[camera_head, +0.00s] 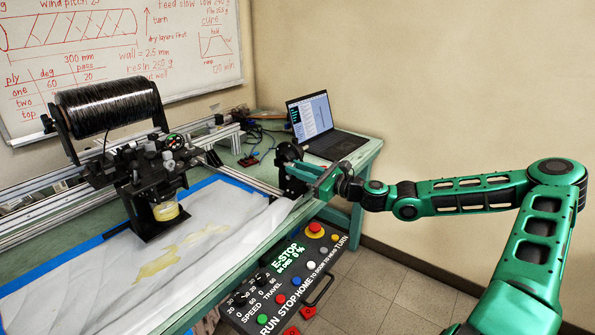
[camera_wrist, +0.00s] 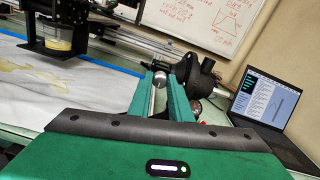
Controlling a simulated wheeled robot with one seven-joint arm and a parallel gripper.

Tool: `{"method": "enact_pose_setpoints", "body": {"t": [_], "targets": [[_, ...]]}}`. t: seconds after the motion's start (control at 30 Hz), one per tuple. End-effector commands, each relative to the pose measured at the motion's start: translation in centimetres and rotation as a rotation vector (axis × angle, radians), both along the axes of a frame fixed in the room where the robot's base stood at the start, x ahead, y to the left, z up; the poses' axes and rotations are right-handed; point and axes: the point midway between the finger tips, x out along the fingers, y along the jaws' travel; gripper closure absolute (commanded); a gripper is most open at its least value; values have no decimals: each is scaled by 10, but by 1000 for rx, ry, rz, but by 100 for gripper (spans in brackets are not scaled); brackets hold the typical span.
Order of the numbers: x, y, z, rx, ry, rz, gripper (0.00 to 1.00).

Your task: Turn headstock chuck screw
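The headstock chuck (camera_head: 290,165) is a dark assembly at the right end of the winder bed, by the laptop. It also shows in the wrist view as a black housing (camera_wrist: 195,72). My gripper (camera_head: 322,183) is at the chuck's near right side in the head view, and its fingers partly cover the chuck. In the wrist view the green fingers of my gripper (camera_wrist: 160,82) stand apart, with a round silver piece (camera_wrist: 159,78) between their tips. I cannot tell whether this is the chuck screw or whether both fingers touch it.
A control box (camera_head: 290,275) with E-stop and buttons sits below the bench edge. A laptop (camera_head: 320,125) stands behind the chuck. The carriage (camera_head: 150,180) and black tow spool (camera_head: 108,105) are at the left. A stained white sheet (camera_head: 120,265) covers the bench.

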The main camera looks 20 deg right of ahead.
Motion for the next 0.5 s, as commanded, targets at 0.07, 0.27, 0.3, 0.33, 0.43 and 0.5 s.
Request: {"method": "enact_pose_setpoints", "body": {"t": [0.07, 0.27, 0.3, 0.33, 0.43, 0.5], "targets": [[0, -1, 0, -4, -3, -2, 100], [0, -1, 0, -46, -32, -1, 100], [0, -1, 0, -61, -42, 0, 100], [0, -1, 0, -74, -52, 1, 100], [1, -1, -1, -127, -89, 3, 100], [0, -1, 0, -172, -122, 5, 100]]}}
